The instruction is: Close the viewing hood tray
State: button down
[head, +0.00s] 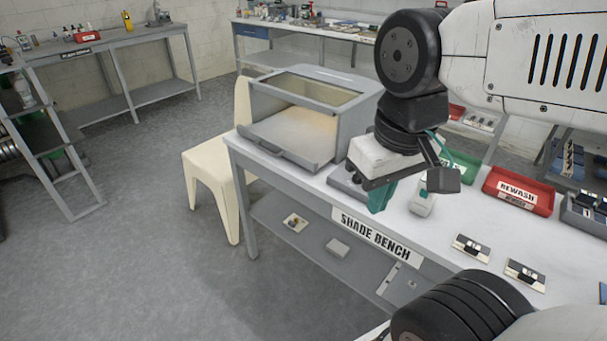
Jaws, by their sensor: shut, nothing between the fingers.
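The viewing hood (352,112) is a grey box with a glass top pane, standing at the far left end of the shade bench. Its tray (284,153) has a low grey front lip with a dark handle slot, and it sticks out of the hood's open front toward the bench's left edge. The tray's pale floor shows and looks bare. My gripper (378,198) points down over the bench, to the right of the hood and apart from the tray. It is shut and looks empty; its teal tip is partly hidden by its dark linkage.
A small white-and-green device (422,203) stands just right of my gripper. A red rewash bin (518,191) and a green bin (460,168) lie farther right. A cream chair (212,172) stands close to the bench's left end. Open floor (150,250) lies to the left.

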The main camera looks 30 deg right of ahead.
aim_at(307, 139)
jog(key=k, duration=0.95)
jog(key=u, duration=0.6)
jog(key=i, duration=1.2)
jog(key=z, duration=0.7)
jog(key=i, duration=0.35)
jog(key=z, duration=0.35)
